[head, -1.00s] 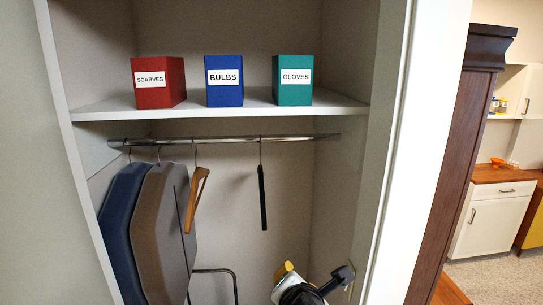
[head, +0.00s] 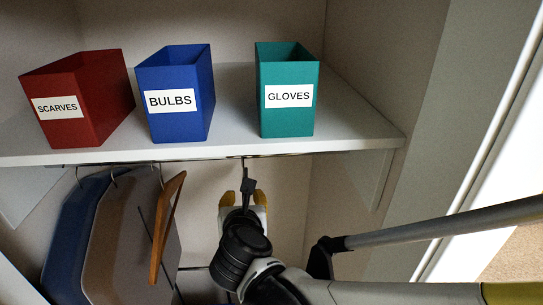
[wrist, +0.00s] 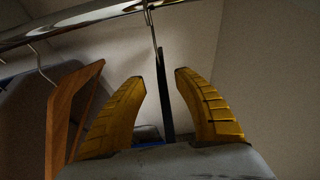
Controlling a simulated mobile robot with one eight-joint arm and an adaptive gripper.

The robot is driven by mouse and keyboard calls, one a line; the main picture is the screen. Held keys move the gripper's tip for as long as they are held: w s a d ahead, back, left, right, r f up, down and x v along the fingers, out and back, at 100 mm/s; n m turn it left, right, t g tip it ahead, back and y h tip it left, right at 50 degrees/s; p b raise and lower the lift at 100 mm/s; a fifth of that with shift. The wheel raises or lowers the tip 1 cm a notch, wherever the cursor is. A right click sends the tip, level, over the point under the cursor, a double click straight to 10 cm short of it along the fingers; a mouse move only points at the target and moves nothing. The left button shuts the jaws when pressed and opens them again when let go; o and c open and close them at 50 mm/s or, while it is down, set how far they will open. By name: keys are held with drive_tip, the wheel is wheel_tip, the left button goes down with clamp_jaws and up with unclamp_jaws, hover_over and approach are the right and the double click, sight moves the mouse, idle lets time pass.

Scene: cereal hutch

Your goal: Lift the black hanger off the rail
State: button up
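The black hanger (wrist: 166,95) hangs edge-on by its metal hook from the chrome rail (wrist: 85,24) in the wrist view. In the head view, a small part of the black hanger (head: 248,186) shows below the shelf; the rest is hidden behind my gripper. My gripper (wrist: 160,77) is open, its two yellow fingers on either side of the hanger, below the hook. A gap shows on each side, so it does not hold the hanger. My gripper (head: 244,198) also shows under the shelf in the head view.
A wooden hanger (head: 166,228) and garments in brown (head: 120,225) and blue (head: 70,235) hang to the left. The shelf (head: 355,122) is just above, bearing a red box (head: 85,95), a blue box (head: 178,75) and a green box (head: 289,75). The closet wall is right.

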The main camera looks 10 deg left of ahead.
drive_tip(key=x, duration=0.6)
drive_tip(key=shift+w+f+p, duration=0.1)
drive_tip(key=shift+w+p, duration=0.2)
drive_tip(key=shift+s, duration=0.1)
drive_tip(key=shift+c, duration=0.4)
drive_tip(key=c, duration=0.7)
clamp_jaws()
drive_tip(key=shift+d, duration=0.1)
